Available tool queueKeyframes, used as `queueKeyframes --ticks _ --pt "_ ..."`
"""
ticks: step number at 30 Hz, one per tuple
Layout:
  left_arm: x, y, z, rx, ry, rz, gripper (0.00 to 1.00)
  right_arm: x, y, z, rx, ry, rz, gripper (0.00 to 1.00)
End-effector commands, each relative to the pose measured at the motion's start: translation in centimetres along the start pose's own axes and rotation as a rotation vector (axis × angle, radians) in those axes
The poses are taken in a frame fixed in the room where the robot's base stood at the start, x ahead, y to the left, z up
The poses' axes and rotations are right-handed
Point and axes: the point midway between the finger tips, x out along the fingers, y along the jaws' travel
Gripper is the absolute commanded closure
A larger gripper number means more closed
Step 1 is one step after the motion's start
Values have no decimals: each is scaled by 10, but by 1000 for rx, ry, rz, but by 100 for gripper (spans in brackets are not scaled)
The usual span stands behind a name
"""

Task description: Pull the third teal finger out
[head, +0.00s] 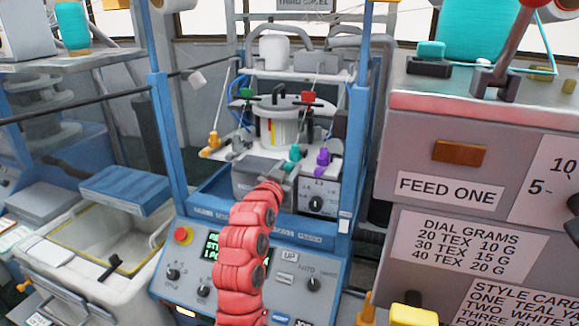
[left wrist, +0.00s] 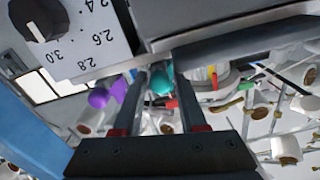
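The teal finger (head: 295,153) is a small round-headed knob on the front of the knitting machine, third in a row between a grey finger (head: 238,145) and a purple finger (head: 322,157). A yellow-orange finger (head: 207,152) is at the row's left end. My left gripper (head: 284,171) is just in front of and below the teal finger. In the left wrist view the teal knob (left wrist: 162,83) shows between the tips of my open left gripper (left wrist: 160,75), with the purple knob (left wrist: 98,97) outside, to the left. Contact cannot be told. My right gripper is out of view.
A grey block and dial panel (head: 316,198) sit close below the fingers. Blue frame posts (head: 168,130) flank the machine. A control panel with a red button (head: 183,235) lies below. A grey cabinet (head: 420,150) stands at right, a white bin (head: 100,245) at left.

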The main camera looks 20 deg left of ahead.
Motion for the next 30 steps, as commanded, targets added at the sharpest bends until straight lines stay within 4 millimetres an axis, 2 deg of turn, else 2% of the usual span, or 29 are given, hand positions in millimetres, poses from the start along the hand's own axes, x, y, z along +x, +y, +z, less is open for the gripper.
queueKeyframes --ticks 1,6,30 --pt "0 0 0 0 0 0 69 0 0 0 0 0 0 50" --pt "0 0 0 0 0 0 100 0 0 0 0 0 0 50" --pt "0 0 1 0 -2 0 100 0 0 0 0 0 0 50"
